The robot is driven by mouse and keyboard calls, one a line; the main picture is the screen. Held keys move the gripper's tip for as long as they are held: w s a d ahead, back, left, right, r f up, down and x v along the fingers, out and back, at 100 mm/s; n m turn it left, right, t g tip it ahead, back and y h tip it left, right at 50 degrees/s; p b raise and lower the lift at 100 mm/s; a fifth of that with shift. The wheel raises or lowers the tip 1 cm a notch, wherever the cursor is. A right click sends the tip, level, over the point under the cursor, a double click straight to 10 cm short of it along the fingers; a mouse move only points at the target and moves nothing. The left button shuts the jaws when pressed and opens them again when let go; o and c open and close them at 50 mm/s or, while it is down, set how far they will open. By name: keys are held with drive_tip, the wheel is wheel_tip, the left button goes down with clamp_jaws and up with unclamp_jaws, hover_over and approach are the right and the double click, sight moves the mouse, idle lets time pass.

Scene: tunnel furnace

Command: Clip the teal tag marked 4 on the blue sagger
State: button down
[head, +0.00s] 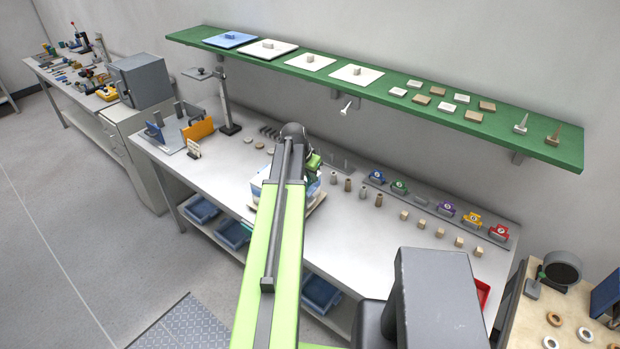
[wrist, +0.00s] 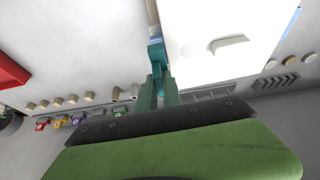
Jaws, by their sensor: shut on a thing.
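In the wrist view my gripper (wrist: 158,88) is shut on the teal tag (wrist: 157,54), whose number is not readable here. The tag is at the left edge of a box with a broad white top (wrist: 205,45). A narrow blue strip (wrist: 152,12) shows along that edge, so this seems to be the blue sagger. I cannot tell whether the tag is on its wall or only beside it. In the head view the sagger (head: 256,188) stands on the bench, mostly hidden behind my arm. My fingertips and the tag are hidden there.
A tag rack (head: 420,200) at the bench back holds blue, green, purple, orange and red tags, with one bare place between green and purple. Several small posts and blocks (head: 420,224) stand before it. A green shelf (head: 400,70) overhangs the bench.

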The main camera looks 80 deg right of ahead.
sight(311, 182)
drive_tip(key=shift+f, duration=0.15)
drive_tip(key=shift+f+b, duration=0.9)
drive_tip(key=shift+b, duration=0.15)
drive_tip(key=shift+f+b, duration=1)
drive_tip(key=c, duration=1.4)
unclamp_jaws()
drive_tip(key=shift+w+a+r+p, duration=0.1)
drive_tip(key=shift+a+r+p, duration=0.05)
drive_tip(key=shift+r+p, duration=0.4)
drive_tip(key=p+v, duration=1.5)
drive_tip(key=v, duration=0.1)
drive_tip(key=shift+r, duration=0.15)
